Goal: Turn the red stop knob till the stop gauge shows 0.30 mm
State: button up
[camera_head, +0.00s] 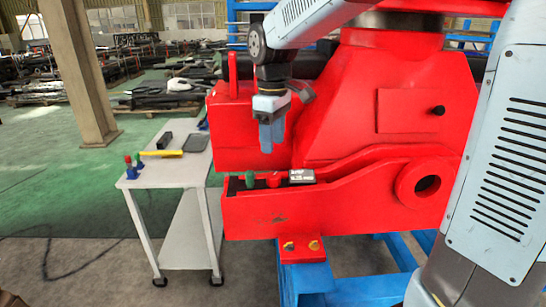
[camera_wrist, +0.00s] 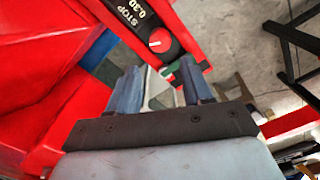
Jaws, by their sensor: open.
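The red stop knob (camera_head: 274,180) sits on the dark strip of the red crane stand, between a green knob (camera_head: 250,180) and the stop gauge (camera_head: 302,176). In the wrist view, the red knob (camera_wrist: 159,41) has a white pointer mark. Beside it, the gauge (camera_wrist: 138,14) reads "STOP" and 0.30, with its edge cut off. My gripper (camera_head: 271,142) points down above the knobs, apart from them. In the wrist view its two fingers (camera_wrist: 160,82) are open, with nothing held between them; the red knob lies beyond their tips.
A white cart (camera_head: 145,180) stands at the left with red, blue and green small pieces, a yellow tool and a dark tablet on top. The stand's large red body rises behind and right of the knobs. A blue frame (camera_head: 305,278) supports it.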

jog(key=shift+r, duration=2.15)
jog(key=shift+d, duration=0.1)
jog(key=s+d+f+m+t, duration=0.2)
jog(key=s+d+m+t, duration=0.3)
jog(key=s+d+m, duration=0.6)
jog(key=s+d, duration=0.6)
jog(key=d, duration=0.1)
jog(key=shift+s+m+t, duration=0.15)
jog(key=shift+m+t, duration=0.15)
